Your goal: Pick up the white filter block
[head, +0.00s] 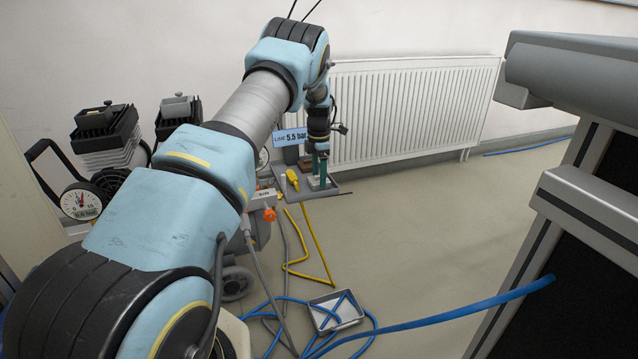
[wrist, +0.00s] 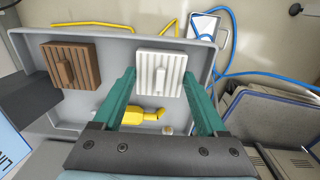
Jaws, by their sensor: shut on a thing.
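The white filter block (wrist: 160,66), ribbed on top with a raised grip, lies over the grey tray (wrist: 110,35) in the wrist view. My gripper (wrist: 159,80) has its two green fingers on the block's left and right sides and is shut on it. I cannot tell whether the block still touches the tray floor. In the head view my gripper (head: 319,170) points down over the tray (head: 331,188), and the block is small and partly hidden there.
A brown ribbed block (wrist: 85,70) lies left of the white one in the tray. A yellow tool (wrist: 138,113) lies nearer. A radiator (head: 415,110) stands behind. Blue hose (head: 420,323) and a small metal tray (head: 336,312) lie on the floor. A grey cabinet (head: 590,200) stands at right.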

